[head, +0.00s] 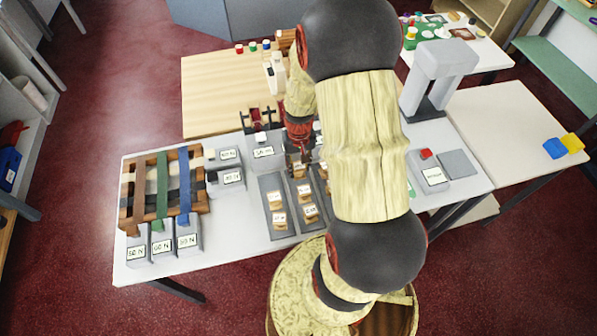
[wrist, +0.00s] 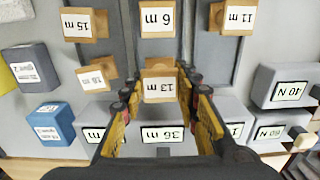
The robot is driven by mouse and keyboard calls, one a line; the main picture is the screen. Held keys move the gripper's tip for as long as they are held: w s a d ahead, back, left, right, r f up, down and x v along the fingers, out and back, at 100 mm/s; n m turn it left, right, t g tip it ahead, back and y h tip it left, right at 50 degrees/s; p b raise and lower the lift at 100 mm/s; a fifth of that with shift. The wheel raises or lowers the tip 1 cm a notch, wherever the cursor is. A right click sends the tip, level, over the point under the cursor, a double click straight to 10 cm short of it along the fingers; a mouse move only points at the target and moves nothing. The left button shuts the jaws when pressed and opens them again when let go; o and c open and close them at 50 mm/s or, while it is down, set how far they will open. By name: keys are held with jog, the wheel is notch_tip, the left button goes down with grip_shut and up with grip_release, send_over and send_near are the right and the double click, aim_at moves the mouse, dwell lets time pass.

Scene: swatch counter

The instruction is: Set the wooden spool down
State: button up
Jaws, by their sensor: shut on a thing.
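My gripper (wrist: 160,92) points down over the counter in the wrist view, its two fingers on either side of a wooden spool labelled 13 m (wrist: 158,87). It is shut on that spool. The spool's white label faces the camera; I cannot tell whether its underside touches anything. Other wooden spools labelled 15 m (wrist: 85,24), 6 m (wrist: 157,20), 11 m (wrist: 232,18) and 16 m (wrist: 93,79) are around it. In the head view my arm hides much of the area around the gripper, and the held spool cannot be made out clearly.
Grey trays (head: 267,186) hold several spools on the white counter (head: 232,262). Labelled grey blocks (head: 162,247) stand by a wooden rack with ribbons (head: 126,208) at the left. A blue block (wrist: 49,123) shows in the wrist view. A grey arch-shaped stand (head: 440,62) is at the right.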

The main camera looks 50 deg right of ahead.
aim_at(298, 171)
jog(key=shift+w+d+f, duration=0.1)
jog(key=shift+w+f, duration=0.1)
jog(key=shift+f, duration=0.15)
jog(key=shift+f+b, duration=0.5)
jog(key=shift+f, duration=0.9)
jog(key=shift+f, duration=0.15)
jog(key=o, duration=1.1)
jog(key=shift+o, duration=0.2)
